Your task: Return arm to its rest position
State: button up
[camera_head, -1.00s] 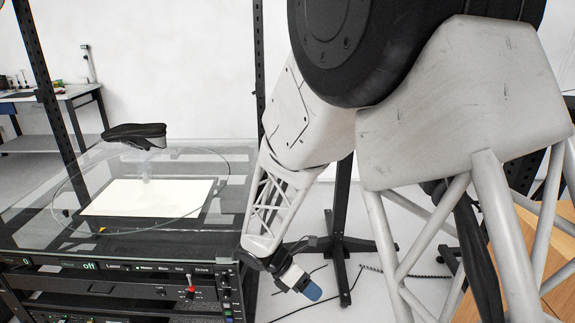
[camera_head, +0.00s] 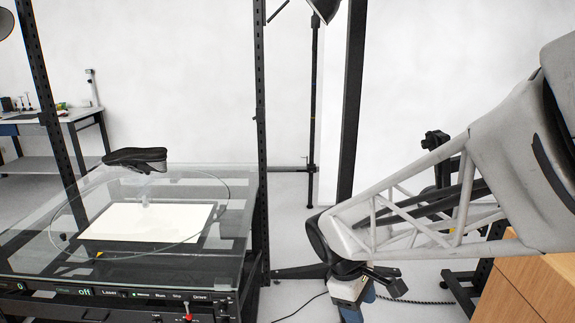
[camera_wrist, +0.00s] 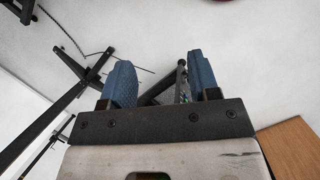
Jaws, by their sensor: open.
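My gripper (camera_wrist: 160,85) shows in the wrist view with its two blue fingers apart and nothing between them. In the head view my gripper (camera_head: 357,306) hangs at the end of my arm, low and right of centre, with its blue tips partly cut off by the bottom edge. My arm reaches in from the right side. My gripper is in free air, to the right of the turntable bench and apart from it.
A glass-topped turntable (camera_head: 228,222) with a white panel (camera_head: 150,226) stands at left, a black pouch-like object (camera_head: 136,159) on it. Black frame posts (camera_head: 260,120) and stand legs are near my gripper. A wooden box (camera_head: 530,285) is at lower right. A workbench (camera_head: 60,120) stands far left.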

jog(key=s+d+r+m+t+y, duration=0.3)
jog(key=s+r+m, duration=0.5)
jog(key=s+m, duration=0.3)
jog(key=shift+s+d+r+t+y, duration=0.3)
jog(key=shift+s+d+t, duration=0.15)
jog(key=shift+s, duration=0.1)
dwell(0.8)
